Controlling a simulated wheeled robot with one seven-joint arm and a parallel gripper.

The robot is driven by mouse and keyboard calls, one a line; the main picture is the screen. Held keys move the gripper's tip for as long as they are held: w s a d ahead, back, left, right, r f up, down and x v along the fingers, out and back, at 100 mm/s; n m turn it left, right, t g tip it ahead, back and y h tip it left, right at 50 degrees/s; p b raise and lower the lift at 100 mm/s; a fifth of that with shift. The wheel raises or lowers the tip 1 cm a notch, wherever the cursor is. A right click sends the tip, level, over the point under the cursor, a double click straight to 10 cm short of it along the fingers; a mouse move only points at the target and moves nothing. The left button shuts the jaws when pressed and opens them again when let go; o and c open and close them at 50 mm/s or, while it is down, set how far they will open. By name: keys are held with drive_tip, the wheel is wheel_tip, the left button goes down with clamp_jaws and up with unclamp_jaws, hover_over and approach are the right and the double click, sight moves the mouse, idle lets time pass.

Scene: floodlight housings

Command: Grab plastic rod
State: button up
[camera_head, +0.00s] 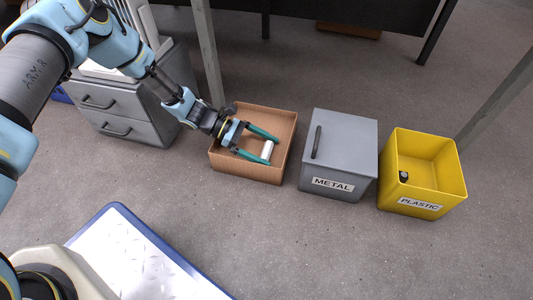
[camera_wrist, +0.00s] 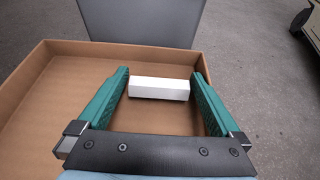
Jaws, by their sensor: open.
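The plastic rod looks like a short white bar (camera_head: 267,150) in the open brown box (camera_head: 226,188). In the wrist view the white bar (camera_wrist: 160,89) lies across the space between the two green fingers, near their tips. My gripper (camera_head: 272,150) is open over the box with its fingers reaching into it. In the wrist view my gripper (camera_wrist: 160,76) has one finger at each end of the bar. A small gap shows on the left; whether the right finger touches the bar, I cannot tell.
A grey bin marked METAL (camera_head: 350,140) stands right of the box. A yellow bin marked PLASTIC (camera_head: 450,180) stands farther right with a small dark object (camera_head: 404,176) inside. A grey drawer cabinet (camera_head: 125,115) is at left.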

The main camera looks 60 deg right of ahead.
drive_tip(key=shift+s+d+f, duration=0.1)
drive_tip(key=shift+s, duration=0.1)
drive_tip(key=c, duration=1.1)
